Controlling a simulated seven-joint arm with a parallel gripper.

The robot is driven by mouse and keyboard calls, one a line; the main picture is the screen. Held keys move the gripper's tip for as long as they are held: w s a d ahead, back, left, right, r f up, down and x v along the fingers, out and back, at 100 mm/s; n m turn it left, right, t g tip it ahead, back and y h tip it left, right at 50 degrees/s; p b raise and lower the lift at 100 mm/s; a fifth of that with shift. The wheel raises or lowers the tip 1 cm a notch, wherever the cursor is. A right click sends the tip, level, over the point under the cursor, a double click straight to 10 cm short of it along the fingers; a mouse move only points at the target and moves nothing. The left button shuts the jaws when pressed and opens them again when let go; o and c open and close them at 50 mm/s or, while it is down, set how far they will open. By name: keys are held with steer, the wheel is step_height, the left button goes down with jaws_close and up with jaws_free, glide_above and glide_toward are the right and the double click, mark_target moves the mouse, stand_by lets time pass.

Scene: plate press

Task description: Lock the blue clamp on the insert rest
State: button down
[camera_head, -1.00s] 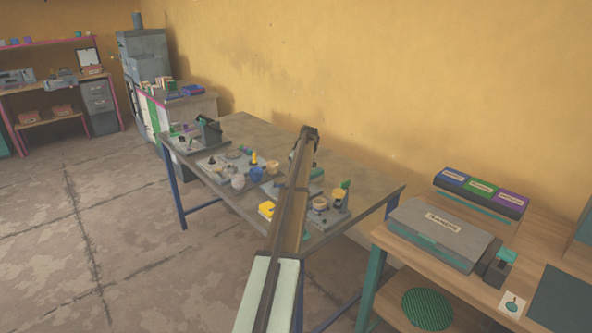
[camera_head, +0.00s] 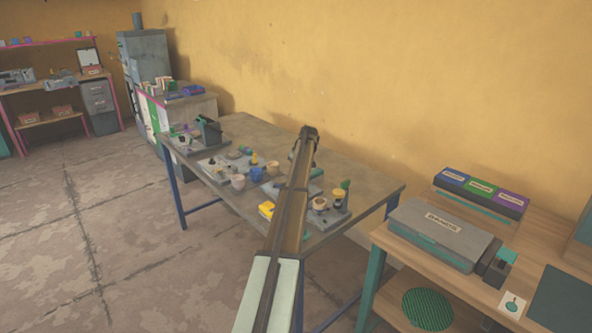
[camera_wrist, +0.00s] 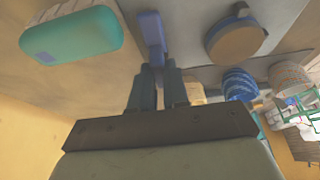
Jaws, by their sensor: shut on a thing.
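In the wrist view, a blue-violet clamp handle (camera_wrist: 152,32) stands out from a grey plate (camera_wrist: 190,20). My gripper (camera_wrist: 156,70) is shut on this handle, with a finger on each side of its lower end. In the head view my own arm covers the gripper and the clamp. I cannot tell from these frames whether the clamp is locked.
A teal rounded block (camera_wrist: 72,36) lies left of the handle; a blue ribbed cup (camera_wrist: 240,84) is to the right. The work table (camera_head: 345,170) carries several fixtures, cups and a yellow block (camera_head: 266,209). A grey case (camera_head: 440,232) is on the wooden bench at right.

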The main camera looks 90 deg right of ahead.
steer(key=shift+a+f, duration=0.1)
steer(key=m+g, duration=0.1)
steer(key=m, duration=0.3)
steer(key=shift+w+a+h, duration=0.1)
steer(key=shift+h, duration=0.2)
steer(key=m+g, duration=0.2)
steer(key=m, duration=0.2)
steer(key=shift+w+m, duration=0.15)
steer(key=shift+m, duration=0.15)
steer(key=m+g, duration=0.1)
steer(key=m, duration=0.3)
steer(key=shift+w+f+g, duration=0.1)
steer(key=shift+g, duration=0.3)
steer(key=shift+w+m+g+y, duration=0.15)
steer(key=shift+m+g, duration=0.25)
steer(key=shift+m, duration=0.85)
steer(key=shift+s+m+g+y, duration=0.1)
steer(key=shift+m+g+y, duration=0.25)
steer(key=shift+m, duration=0.9)
steer(key=c, duration=1.1)
jaws_free()
steer(key=shift+c, duration=0.2)
